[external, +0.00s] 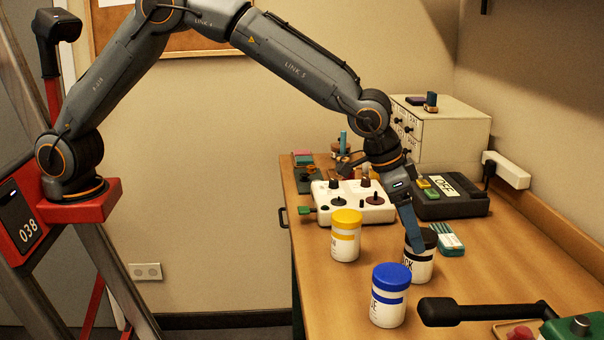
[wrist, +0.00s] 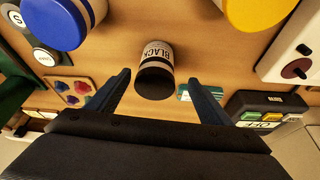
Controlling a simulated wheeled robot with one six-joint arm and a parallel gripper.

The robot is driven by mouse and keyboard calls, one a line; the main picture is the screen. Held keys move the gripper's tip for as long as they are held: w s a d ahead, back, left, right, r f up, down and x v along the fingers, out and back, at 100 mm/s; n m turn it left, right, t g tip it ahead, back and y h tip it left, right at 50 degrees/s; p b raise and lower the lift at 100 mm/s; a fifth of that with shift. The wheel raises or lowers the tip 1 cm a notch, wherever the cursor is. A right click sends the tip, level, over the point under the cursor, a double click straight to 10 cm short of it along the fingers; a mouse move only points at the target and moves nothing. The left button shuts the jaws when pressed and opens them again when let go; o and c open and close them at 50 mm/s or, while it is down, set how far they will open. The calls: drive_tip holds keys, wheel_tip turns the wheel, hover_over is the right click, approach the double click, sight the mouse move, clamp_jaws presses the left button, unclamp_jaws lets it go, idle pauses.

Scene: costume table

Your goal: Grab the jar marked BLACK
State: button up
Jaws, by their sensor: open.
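The jar marked BLACK (wrist: 157,54) is white with a black lid and a black band. In the wrist view it lies ahead of my gripper (wrist: 159,88), between the lines of the two spread fingers and apart from both. In the external view the black jar (external: 420,264) stands upright on the table, partly hidden by my gripper (external: 408,228), which is open and empty beside and in front of it. The jar with the blue lid (external: 389,303) stands nearer the camera. The jar with the yellow lid (external: 345,240) stands to the left.
A white box with knobs (external: 352,202) stands behind the yellow-lidded jar. A dark device with coloured buttons (external: 449,203) and a small teal pack (external: 450,241) lie beyond the black jar. A black handle (external: 470,312) juts in at the front right. Bare table shows right of the black jar.

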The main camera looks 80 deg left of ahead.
drive_tip(key=shift+w+d+p+x, duration=0.2)
drive_tip(key=shift+p+x, duration=0.35)
drive_tip(key=shift+x, duration=0.7)
drive_tip(key=shift+w+d+p+x, duration=0.15)
drive_tip(key=shift+p+x, duration=0.35)
drive_tip(key=shift+x, duration=0.75)
drive_tip(key=shift+r, duration=0.1)
drive_tip(key=c, duration=1.3)
drive_tip(key=shift+r, duration=0.1)
